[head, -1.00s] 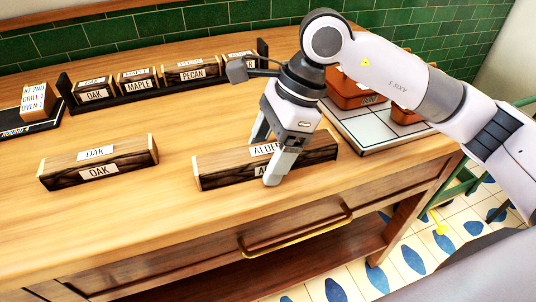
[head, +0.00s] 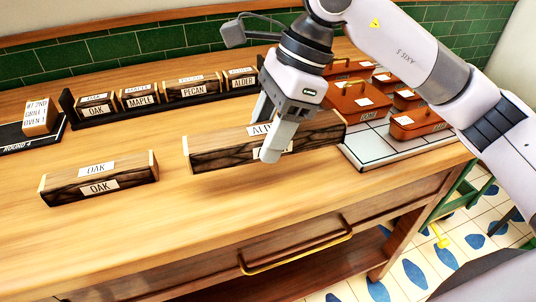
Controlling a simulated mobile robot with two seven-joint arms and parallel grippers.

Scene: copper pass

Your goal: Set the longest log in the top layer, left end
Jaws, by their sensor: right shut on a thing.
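My right gripper (head: 265,136) is shut on the long dark-barked log labelled ALDER (head: 216,153), near its middle. The log is held roughly level just above the table. A finger covers part of its front label. A shorter log labelled OAK (head: 130,173) lies on the table at the left, apart from the gripper. At the back, a black rack (head: 66,103) holds a row of short logs: oak (head: 97,105), maple (head: 139,97), pecan (head: 191,88) and alder (head: 241,79). My left gripper is not in view.
Several lidded copper-coloured boxes (head: 360,101) stand on a white tiled board (head: 383,153) close to the held log's right end. A lettered block (head: 40,117) sits on a dark strip marked ROUND 4 (head: 20,139) at the left. The wooden table (head: 150,225) is clear in front.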

